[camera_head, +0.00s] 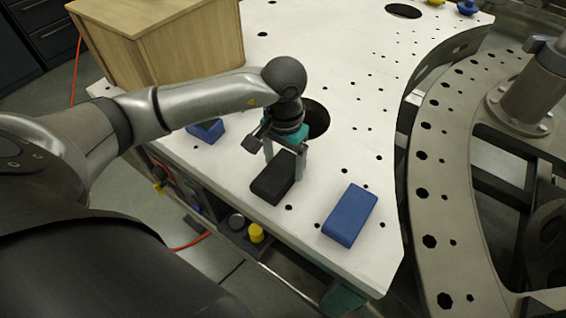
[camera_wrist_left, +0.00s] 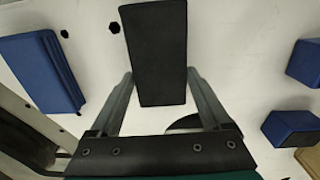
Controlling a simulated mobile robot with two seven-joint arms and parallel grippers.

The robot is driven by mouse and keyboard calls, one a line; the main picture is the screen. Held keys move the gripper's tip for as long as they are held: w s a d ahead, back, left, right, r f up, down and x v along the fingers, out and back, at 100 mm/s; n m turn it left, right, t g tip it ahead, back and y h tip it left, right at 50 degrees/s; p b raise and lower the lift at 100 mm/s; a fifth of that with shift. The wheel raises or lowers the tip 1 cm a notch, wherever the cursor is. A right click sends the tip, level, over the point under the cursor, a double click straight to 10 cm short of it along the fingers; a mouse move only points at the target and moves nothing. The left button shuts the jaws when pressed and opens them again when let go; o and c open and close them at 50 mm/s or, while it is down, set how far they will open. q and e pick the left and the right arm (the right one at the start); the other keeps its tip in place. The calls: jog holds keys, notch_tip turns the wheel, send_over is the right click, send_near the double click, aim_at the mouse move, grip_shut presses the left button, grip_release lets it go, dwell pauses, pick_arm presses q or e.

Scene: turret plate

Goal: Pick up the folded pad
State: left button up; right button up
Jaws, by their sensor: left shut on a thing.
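A black rectangular pad (camera_head: 272,180) lies near the front edge of the white plate; its folds cannot be made out. My left gripper (camera_head: 285,172) is above its far end, pointing down, with its fingers on either side of it. In the left wrist view, the black pad (camera_wrist_left: 158,52) runs between the two fingertips (camera_wrist_left: 160,76) of my left gripper, which is shut on it. I cannot tell any gap between pad and plate. My right gripper is not in view.
A blue block (camera_head: 351,214) with layered sides (camera_wrist_left: 42,72) lies to the right. Another blue block (camera_head: 206,130) lies left, by the arm. A wooden box (camera_head: 160,40) stands at the back left. The white plate (camera_head: 330,55) has holes; a metal ring (camera_head: 440,170) curves along its right.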

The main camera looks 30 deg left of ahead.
aim_at(284, 165)
pick_arm(q)
notch_tip(284, 165, up, 19)
dwell(0.4)
jog(key=shift+r, duration=0.1)
